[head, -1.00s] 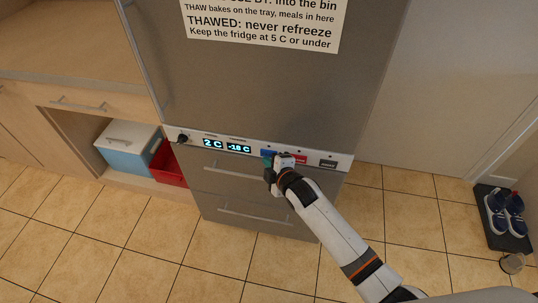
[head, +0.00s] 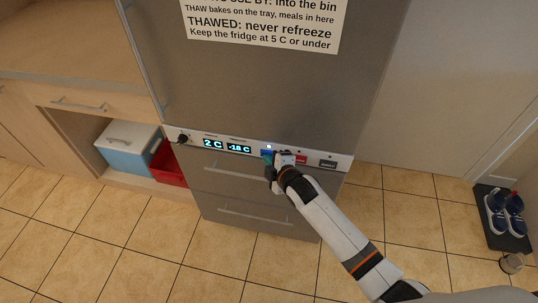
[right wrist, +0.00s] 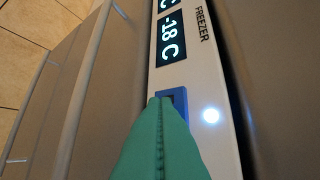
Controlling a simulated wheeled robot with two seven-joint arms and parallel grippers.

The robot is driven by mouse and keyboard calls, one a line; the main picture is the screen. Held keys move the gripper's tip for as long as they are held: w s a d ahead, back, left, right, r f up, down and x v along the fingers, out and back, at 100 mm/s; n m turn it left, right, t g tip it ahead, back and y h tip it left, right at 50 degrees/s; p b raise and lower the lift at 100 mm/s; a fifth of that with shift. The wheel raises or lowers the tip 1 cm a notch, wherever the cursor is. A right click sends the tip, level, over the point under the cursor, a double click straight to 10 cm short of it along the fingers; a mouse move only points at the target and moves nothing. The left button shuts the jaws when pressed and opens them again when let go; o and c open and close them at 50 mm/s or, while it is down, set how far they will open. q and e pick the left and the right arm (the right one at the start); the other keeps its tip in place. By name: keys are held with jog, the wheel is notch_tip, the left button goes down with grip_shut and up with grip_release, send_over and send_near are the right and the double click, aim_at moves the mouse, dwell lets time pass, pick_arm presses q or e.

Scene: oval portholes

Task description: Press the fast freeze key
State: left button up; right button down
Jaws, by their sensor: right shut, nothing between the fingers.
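The control strip (head: 219,145) on the fridge-freezer front has a knob, two displays and a row of keys. The blue key (head: 267,152) sits just right of the -18 C display (head: 239,148); its label cannot be read. In the right wrist view the blue key (right wrist: 174,97) is partly covered by the green fingertips of my right gripper (right wrist: 160,103), which appear to touch it. A white lamp (right wrist: 210,115) beside it is lit. In the head view my right gripper (head: 269,159) is shut and empty at the key. My left gripper is out of view.
A red key (head: 301,159) and a dark key (head: 328,163) lie to the right on the strip. Drawer handles (head: 236,175) are below. A cool box (head: 128,147) and red crate (head: 168,165) stand left; shoes (head: 505,213) on a mat stand right.

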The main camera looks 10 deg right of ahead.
jog(key=shift+s+a+p, duration=0.15)
jog(key=shift+s+p, duration=0.15)
jog(key=shift+s, duration=0.15)
jog(key=s+p, duration=0.1)
jog(key=s, duration=0.1)
jog(key=s+a+p, duration=0.2)
jog(key=s, duration=0.1)
jog(key=shift+s, duration=0.3)
dwell(0.4)
